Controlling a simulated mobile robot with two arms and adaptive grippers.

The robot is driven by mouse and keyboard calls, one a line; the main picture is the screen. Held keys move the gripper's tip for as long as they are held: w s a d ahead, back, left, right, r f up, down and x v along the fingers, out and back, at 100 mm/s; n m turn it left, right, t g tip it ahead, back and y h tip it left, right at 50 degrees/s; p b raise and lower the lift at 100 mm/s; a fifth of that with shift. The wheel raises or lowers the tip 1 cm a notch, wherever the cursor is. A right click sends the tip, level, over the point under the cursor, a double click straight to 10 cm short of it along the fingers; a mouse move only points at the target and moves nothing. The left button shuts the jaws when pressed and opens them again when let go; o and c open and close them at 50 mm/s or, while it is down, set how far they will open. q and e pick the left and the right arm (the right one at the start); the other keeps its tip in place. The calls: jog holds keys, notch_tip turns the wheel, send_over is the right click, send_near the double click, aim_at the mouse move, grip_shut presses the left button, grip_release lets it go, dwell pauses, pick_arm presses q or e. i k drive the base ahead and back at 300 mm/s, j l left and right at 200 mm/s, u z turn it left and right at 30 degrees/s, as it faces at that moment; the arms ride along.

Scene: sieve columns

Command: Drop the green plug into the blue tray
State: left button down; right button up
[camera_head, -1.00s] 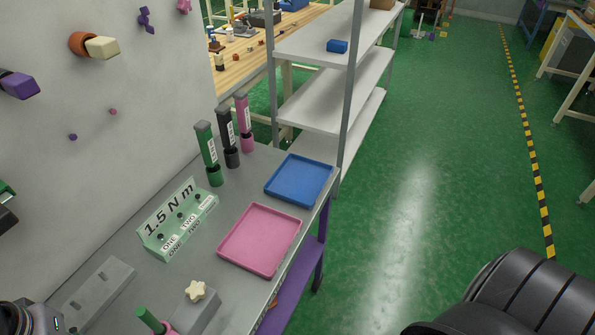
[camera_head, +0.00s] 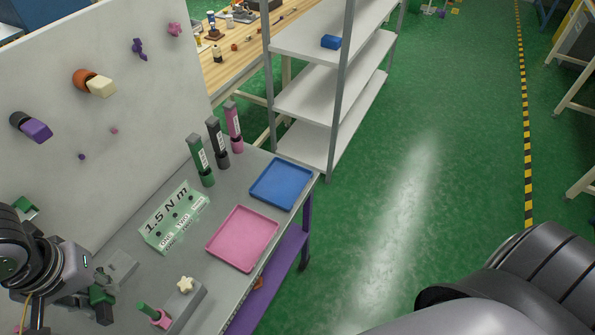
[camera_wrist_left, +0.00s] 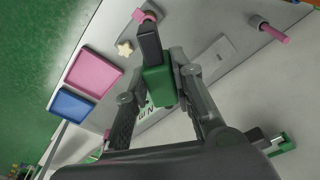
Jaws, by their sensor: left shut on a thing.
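The green plug (camera_wrist_left: 157,88) is a green block with a dark grey shaft, held between the fingers of my left gripper (camera_wrist_left: 160,72) in the left wrist view. In the head view my left gripper (camera_head: 101,302) is at the lower left, over the near left part of the grey bench, with the green plug (camera_head: 100,294) partly visible in it. The blue tray (camera_head: 281,184) lies empty at the bench's far right corner, well away from the gripper. It also shows in the left wrist view (camera_wrist_left: 70,105). My right gripper is not in view.
An empty pink tray (camera_head: 242,238) lies nearer than the blue one. Green, black and pink columns (camera_head: 217,143) stand behind. A green "1.5 N m" block (camera_head: 174,217) and a grey block with a cream star knob (camera_head: 186,286) are on the bench.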

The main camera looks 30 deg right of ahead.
aim_at(276, 187)
jog(key=l+z, duration=0.1)
jog(key=l, duration=0.3)
jog(key=i+l+z, duration=0.1)
jog(key=l, duration=0.3)
jog(key=i+l+z, duration=0.1)
jog(key=l, duration=0.3)
jog(key=i+l+z, duration=0.1)
jog(key=l, duration=0.3)
jog(key=i+l+z, duration=0.1)
jog(key=l, duration=0.3)
